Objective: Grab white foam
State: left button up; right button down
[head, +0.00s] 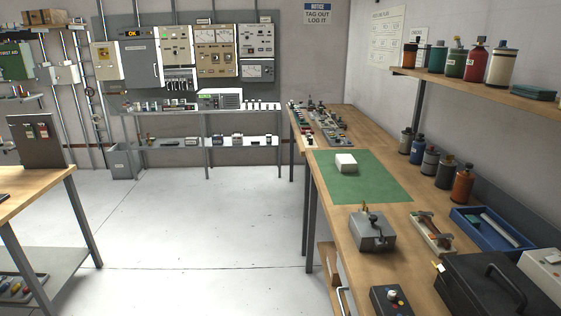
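A small white block, which looks like the white foam (345,163), lies on a green mat (375,188) on the long wooden workbench at the right. It sits near the mat's far left part, with nothing touching it from above. Neither of my grippers shows in the head view.
On the wooden workbench (415,223), a grey metal box (371,232), a blue tray (490,230) and a black case (490,285) stand nearer than the mat. Several bottles line the wall side, under a shelf (480,90). The white floor (190,225) left of the bench is clear.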

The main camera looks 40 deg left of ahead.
aim_at(345, 163)
jog(key=u, duration=0.8)
jog(key=i+j+z, duration=0.1)
jog(key=i+j, duration=0.25)
jog(key=j, duration=0.15)
